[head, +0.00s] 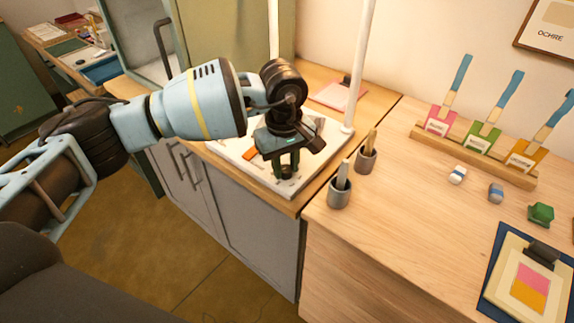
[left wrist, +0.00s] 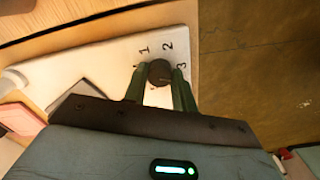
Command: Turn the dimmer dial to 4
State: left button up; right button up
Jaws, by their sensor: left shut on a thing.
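The dimmer dial (left wrist: 159,72) is a small dark round knob on a white panel (left wrist: 115,60), seen in the left wrist view. The printed numerals 1, 2 and 3 show around it; a 4 is not visible, and I cannot tell where the dial points. My left gripper (left wrist: 159,80) is shut on the dial, one green finger on each side. My right gripper is not in view.
Two grey cups (head: 340,193) with sticks stand right of the panel. White posts (head: 361,65) rise from the panel. A wooden rack (head: 470,155) of brushes, small blocks (head: 457,175) and a clipboard (head: 500,262) are on the right table. An orange piece (head: 250,155) lies by the gripper.

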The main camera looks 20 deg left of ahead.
aim_at(284, 168)
pick_arm(q)
jog(key=m+b, duration=0.2)
jog(key=m, duration=0.2)
jog(key=shift+m+b, duration=0.3)
jog(key=shift+m, duration=0.6)
jog(key=shift+m+b, duration=0.3)
jog(key=shift+m, duration=0.5)
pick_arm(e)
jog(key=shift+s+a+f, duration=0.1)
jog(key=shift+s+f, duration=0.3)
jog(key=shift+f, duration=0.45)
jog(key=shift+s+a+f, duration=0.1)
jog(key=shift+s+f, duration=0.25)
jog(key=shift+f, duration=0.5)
pick_arm(q)
jog(key=shift+r, duration=0.1)
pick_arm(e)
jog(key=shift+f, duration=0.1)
pick_arm(q)
jog(key=o, duration=1)
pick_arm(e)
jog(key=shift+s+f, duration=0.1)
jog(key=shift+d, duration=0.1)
pick_arm(q)
jog(key=shift+a+r, duration=0.1)
jog(key=shift+r, duration=3.8)
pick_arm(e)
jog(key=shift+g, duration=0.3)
